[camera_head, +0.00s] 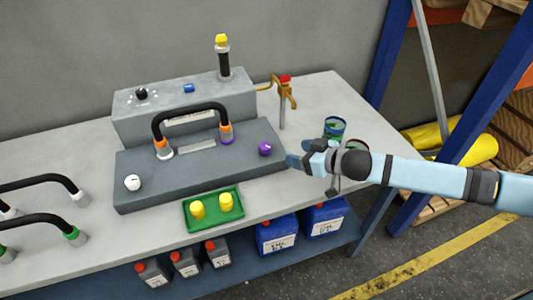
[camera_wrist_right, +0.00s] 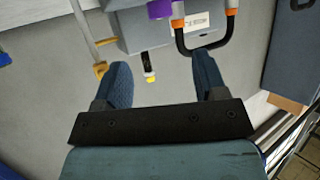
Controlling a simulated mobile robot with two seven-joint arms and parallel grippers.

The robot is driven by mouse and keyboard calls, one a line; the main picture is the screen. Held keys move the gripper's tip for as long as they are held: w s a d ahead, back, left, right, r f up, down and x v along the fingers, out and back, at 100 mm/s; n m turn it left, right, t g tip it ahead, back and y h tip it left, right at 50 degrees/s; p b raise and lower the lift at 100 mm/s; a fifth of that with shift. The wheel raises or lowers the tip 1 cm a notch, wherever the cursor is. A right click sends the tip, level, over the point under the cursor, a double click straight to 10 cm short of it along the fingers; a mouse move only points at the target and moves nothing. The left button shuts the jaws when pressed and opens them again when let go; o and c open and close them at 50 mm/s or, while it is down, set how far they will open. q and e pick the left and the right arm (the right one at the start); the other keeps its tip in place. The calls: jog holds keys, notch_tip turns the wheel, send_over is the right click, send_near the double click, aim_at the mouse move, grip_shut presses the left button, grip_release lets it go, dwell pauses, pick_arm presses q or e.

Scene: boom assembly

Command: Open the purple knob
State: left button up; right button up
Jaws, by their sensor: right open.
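The purple knob (camera_head: 265,149) sits on the right end of the grey machine's (camera_head: 140,165) lower front deck. A white knob (camera_head: 132,183) is on the deck's left end. My left gripper is not in view.
A black hose (camera_head: 190,107) arches over the machine behind the knob. A brass tap with a red top (camera_head: 285,90) stands behind my right gripper. Round cans (camera_head: 334,127) stand close to my right arm. A green tray (camera_head: 213,222) with yellow caps lies in front.

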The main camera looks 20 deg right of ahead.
aim_at(267, 147)
jog(key=x, duration=1.2)
jog(key=shift+w+p, duration=0.1)
jog(key=shift+p, duration=0.25)
jog(key=shift+w+a+f, duration=0.3)
jog(key=shift+w+a, duration=0.1)
jog(key=shift+w, duration=0.05)
